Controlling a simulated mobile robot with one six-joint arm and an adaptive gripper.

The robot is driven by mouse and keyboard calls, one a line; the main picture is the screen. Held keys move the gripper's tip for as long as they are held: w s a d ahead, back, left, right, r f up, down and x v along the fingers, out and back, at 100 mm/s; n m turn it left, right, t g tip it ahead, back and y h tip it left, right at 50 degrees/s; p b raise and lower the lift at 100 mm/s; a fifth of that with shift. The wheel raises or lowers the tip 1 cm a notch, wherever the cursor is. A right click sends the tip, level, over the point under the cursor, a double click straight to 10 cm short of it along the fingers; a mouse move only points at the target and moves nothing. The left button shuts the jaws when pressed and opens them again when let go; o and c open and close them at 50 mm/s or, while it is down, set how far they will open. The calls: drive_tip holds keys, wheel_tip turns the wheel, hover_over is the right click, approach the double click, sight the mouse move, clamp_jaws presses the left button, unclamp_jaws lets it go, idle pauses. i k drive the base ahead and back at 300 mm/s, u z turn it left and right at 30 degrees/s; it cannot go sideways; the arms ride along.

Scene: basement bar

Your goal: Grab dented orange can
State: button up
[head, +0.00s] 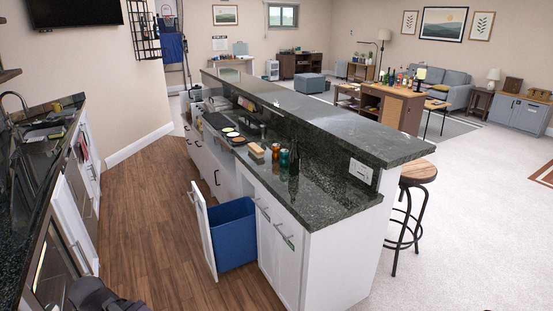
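A dark grey part of my arm shows at the bottom left edge, far from the can. My gripper's fingers are not in view.
The lower counter (330,195) is bare to the right of the can, below a raised bar ledge (330,122). A wooden block (257,150) lies left of the can. A pulled-out blue bin (236,235) juts into the wooden-floored aisle (150,220). A sink counter lines the left.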

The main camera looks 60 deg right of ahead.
sight(275, 147)
drive_tip(key=u, duration=0.1)
drive_tip(key=k, duration=1)
drive_tip(key=z, duration=1.45)
drive_tip(key=i, duration=1.65)
